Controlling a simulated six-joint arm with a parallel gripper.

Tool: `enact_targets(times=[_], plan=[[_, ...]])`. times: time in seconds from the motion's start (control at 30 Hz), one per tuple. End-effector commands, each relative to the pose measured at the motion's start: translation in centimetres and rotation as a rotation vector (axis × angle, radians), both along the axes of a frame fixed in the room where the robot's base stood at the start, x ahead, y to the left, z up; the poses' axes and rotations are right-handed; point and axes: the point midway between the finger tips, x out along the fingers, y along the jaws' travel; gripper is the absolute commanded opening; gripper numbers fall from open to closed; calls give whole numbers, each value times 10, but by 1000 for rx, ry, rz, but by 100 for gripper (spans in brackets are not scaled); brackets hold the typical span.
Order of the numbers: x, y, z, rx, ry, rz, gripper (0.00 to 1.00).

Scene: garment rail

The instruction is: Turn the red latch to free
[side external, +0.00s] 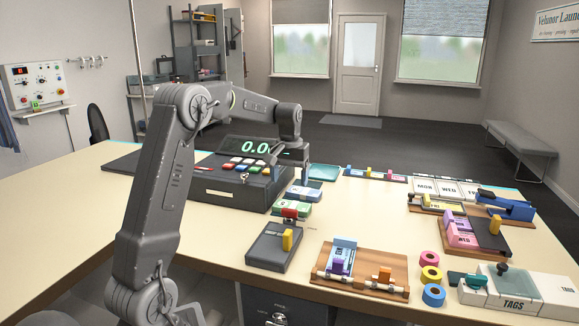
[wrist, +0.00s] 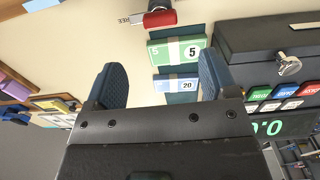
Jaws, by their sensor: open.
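The red latch (wrist: 160,18) is at the top of the wrist view, beyond the note bundles, with a printed word that reads like FREE beside it. In the side view the latch (side external: 290,213) is a small red block at the near end of the note holder, just behind a dark box. My gripper (wrist: 163,72) is open, with its two dark blue fingers spread and nothing held. In the side view my gripper (side external: 304,178) hangs above the far end of the notes, apart from the latch.
Green notes (wrist: 178,52) and blue notes (wrist: 177,85) lie strapped between my fingers and the latch in the wrist view. The cash register (side external: 232,193) stands left of them. A dark box with a yellow lever (side external: 287,240) is in front. A wooden board (side external: 376,283) lies to the right.

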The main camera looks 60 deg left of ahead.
Motion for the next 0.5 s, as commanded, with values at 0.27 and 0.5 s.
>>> enact_targets(times=[0.27,0.5], plan=[[0,0,33,1,-1,0,79],[0,0,36,-1,1,0,79]])
